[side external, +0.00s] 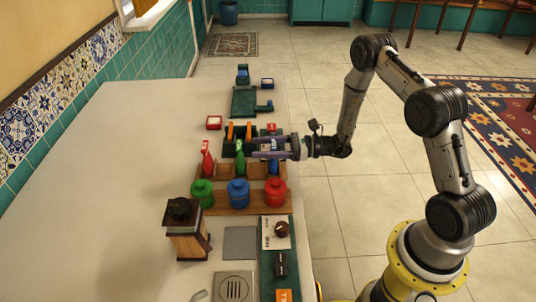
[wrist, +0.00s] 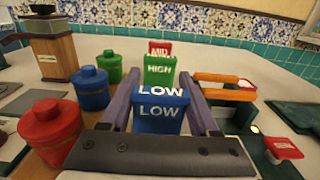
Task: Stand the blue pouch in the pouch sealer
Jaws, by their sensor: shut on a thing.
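The blue pouch (wrist: 158,116), labelled LOW, stands between the two fingers of my gripper (wrist: 159,98) in the wrist view. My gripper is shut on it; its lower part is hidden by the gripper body. In the side external view my gripper (side external: 258,148) reaches in from the right over the wooden rack's right end, and a bit of the blue pouch (side external: 273,167) shows below it. Whether the pouch touches the rack is unclear. A dark green device with two orange bars (wrist: 222,79), seemingly the pouch sealer (side external: 238,132), is just beyond the rack.
The green pouch (wrist: 159,69) and red pouch (wrist: 159,48) line up behind. Red (side external: 275,192), blue (side external: 238,192) and green (side external: 202,192) jars stand in front. The left counter (side external: 110,170) is clear.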

